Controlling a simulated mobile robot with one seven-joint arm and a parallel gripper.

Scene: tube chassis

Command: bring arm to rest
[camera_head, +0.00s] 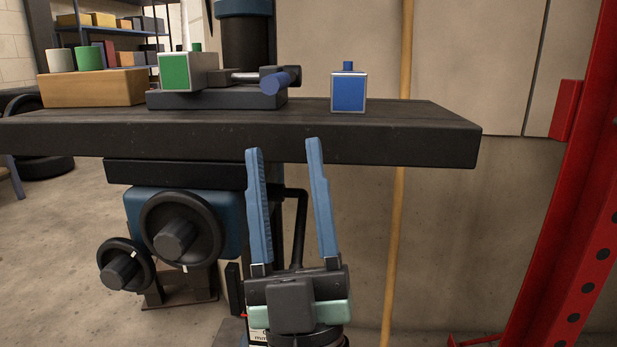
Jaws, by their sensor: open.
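My gripper (283,146) is in the lower middle of the head view. Its two long blue fingers point up and stand apart, with nothing between them. The fingertips show in front of the front edge of a dark machine table (400,145). On the table a box with a green face (174,72) sits at a dark vise (220,98). A small box with a blue face and a blue knob (348,92) stands upright by itself to the right of the vise. My gripper is apart from both boxes in the picture.
A wooden block (92,88) with cups stands at the table's left. Handwheels (182,230) jut out below the table. A red upright frame (560,200) stands at the right, and a yellow pole (398,220) stands behind the table. The table's right end is clear.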

